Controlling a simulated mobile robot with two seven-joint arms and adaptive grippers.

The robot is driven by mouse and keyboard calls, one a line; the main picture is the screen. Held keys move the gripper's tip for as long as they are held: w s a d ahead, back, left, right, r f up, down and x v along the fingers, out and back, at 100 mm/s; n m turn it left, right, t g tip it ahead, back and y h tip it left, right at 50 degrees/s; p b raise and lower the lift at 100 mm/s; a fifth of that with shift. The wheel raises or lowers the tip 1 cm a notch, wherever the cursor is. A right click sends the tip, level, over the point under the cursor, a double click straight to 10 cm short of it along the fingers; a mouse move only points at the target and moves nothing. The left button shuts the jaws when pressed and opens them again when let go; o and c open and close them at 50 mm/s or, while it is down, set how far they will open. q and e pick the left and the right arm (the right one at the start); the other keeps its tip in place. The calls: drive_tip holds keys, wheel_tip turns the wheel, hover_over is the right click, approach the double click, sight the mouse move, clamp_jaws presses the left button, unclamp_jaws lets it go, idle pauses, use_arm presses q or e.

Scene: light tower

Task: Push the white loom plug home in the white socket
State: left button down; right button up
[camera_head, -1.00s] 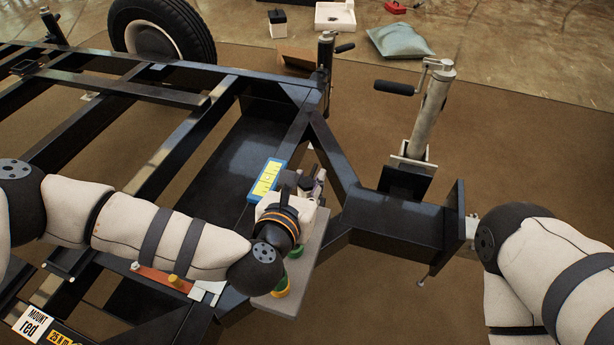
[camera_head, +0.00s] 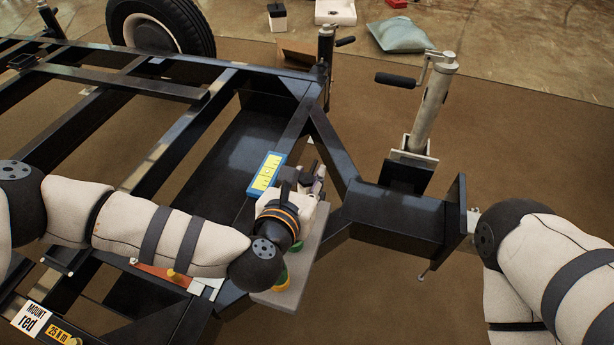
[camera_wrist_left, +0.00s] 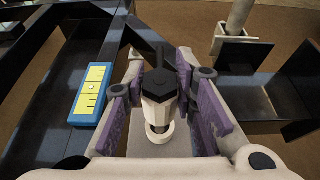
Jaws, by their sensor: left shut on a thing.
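My left gripper (camera_head: 307,184) is over the grey plate (camera_head: 301,262) on the dark frame, mostly hidden behind my own wrist in the head view. In the left wrist view its purple-padded fingers (camera_wrist_left: 159,80) are closed around a white body with a dark top, which looks like the white loom plug (camera_wrist_left: 158,88). The plug stands roughly upright between the fingers. A pale ring shows just below it, but I cannot tell whether this is the white socket or how deep the plug sits. My right arm is at the right edge, its gripper out of frame.
A blue and yellow block (camera_head: 267,174) lies beside the gripper on the frame. Green and yellow round parts (camera_head: 281,280) sit by the grey plate. A jack post (camera_head: 433,105) with a crank stands to the right. A tyre (camera_head: 160,27) is behind.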

use_arm(q)
drive_tip(key=shift+f+b, duration=1.2)
drive_tip(key=shift+f, duration=0.35)
drive_tip(key=c, duration=1.2)
unclamp_jaws()
